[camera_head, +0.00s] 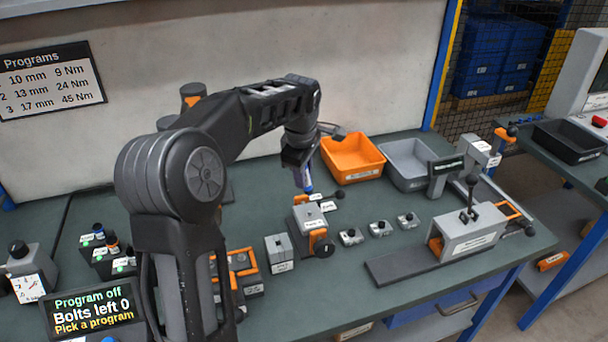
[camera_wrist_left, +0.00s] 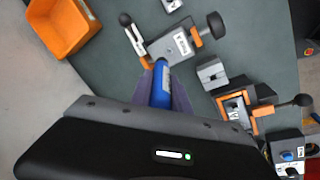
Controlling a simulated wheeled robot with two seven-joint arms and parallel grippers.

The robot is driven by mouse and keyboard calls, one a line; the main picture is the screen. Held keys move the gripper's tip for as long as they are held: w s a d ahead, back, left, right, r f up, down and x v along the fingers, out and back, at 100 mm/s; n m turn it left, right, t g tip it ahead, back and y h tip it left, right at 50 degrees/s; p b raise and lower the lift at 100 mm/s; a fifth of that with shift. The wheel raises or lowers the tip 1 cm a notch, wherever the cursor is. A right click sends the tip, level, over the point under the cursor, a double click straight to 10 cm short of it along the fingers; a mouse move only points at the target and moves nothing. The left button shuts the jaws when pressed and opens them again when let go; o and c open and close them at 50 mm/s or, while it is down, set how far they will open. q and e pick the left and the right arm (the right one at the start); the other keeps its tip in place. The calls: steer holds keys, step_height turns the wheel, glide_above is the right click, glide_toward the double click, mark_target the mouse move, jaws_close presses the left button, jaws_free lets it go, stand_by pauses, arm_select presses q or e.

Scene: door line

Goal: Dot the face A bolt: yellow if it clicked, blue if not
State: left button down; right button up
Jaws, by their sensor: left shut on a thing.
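My left gripper (camera_head: 303,176) is shut on a blue marker (camera_head: 308,188), which points down above the workpiece block (camera_head: 309,219). In the left wrist view the blue marker (camera_wrist_left: 161,84) sits between the fingers of the left gripper (camera_wrist_left: 163,92). Its far end overlaps the near edge of the grey block (camera_wrist_left: 173,45), which has a white label, an orange part and a black knob. I cannot tell whether the tip touches it. The face A bolt cannot be made out. My right gripper is not in view.
A display (camera_head: 95,312) reads "Program off", "Bolts left 0", "Pick a program". An orange bin (camera_head: 352,158) and a grey bin (camera_head: 407,164) stand behind. Several small labelled blocks and a grey lever fixture (camera_head: 468,231) stand to the right. The front right tabletop is mostly clear.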

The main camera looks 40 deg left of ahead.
arm_select(q)
steer(key=shift+f, duration=0.2)
steer(key=shift+f+b, duration=1.8)
steer(key=shift+f, duration=0.45)
steer(key=shift+f+b, duration=0.5)
steer(key=shift+f, duration=0.1)
steer(key=shift+r+p, duration=2.3)
steer(key=shift+r, duration=0.75)
